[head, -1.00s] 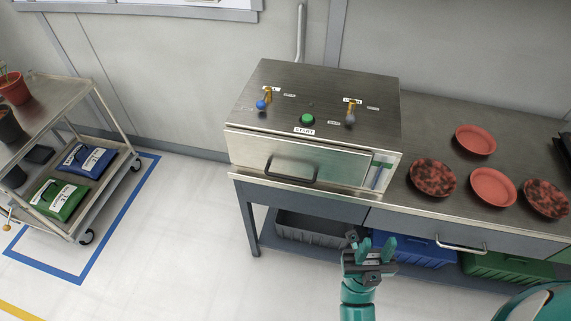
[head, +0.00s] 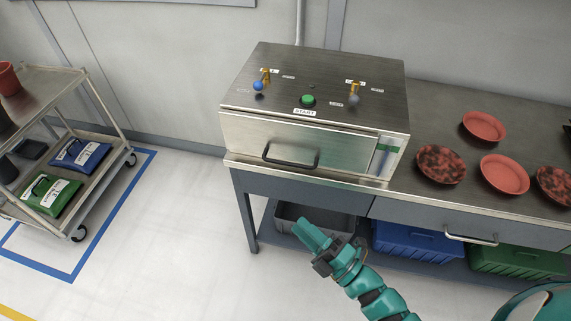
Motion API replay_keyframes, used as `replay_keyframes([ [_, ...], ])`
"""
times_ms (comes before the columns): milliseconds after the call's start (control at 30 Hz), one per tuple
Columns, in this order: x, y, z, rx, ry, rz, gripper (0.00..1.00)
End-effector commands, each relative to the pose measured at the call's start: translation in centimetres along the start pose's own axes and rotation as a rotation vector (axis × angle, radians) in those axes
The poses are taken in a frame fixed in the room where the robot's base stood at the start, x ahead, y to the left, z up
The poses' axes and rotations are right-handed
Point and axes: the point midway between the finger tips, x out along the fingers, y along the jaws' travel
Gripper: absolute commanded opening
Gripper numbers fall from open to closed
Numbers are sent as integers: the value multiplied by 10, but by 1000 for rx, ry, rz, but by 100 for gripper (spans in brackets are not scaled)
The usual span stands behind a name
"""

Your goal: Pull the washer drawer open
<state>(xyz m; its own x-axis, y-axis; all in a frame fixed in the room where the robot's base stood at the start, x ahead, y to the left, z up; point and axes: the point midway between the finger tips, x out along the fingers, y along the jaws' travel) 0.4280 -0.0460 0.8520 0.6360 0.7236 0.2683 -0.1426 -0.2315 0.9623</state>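The washer (head: 325,82) is a steel box on the left end of the workbench, with a green start button (head: 308,100) and two small valves on its sloping top. Its drawer front (head: 345,148) looks closed, flush with the box, and carries a dark bar handle (head: 291,163). My gripper (head: 308,236) is below and slightly right of the handle in the picture, apart from it, in front of the bench. Its fingers point up and left. From this angle I cannot tell the gap between them. I see nothing held.
Several reddish saucers, such as this one (head: 505,175), lie on the bench right of the washer. A bench drawer handle (head: 471,240) sticks out below. Grey, blue (head: 417,243) and green crates stand underneath. A cart (head: 118,145) stands at left, with clear floor between.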

Motion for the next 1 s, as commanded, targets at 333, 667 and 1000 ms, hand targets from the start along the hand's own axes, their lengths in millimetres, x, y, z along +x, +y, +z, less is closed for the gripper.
replay_keyframes([
  [333,-10,-24,72,-223,-288,-152,33],
  [667,12,-26,78,-239,-281,-149,33],
  [1000,50,-30,87,-237,-278,-147,33],
])
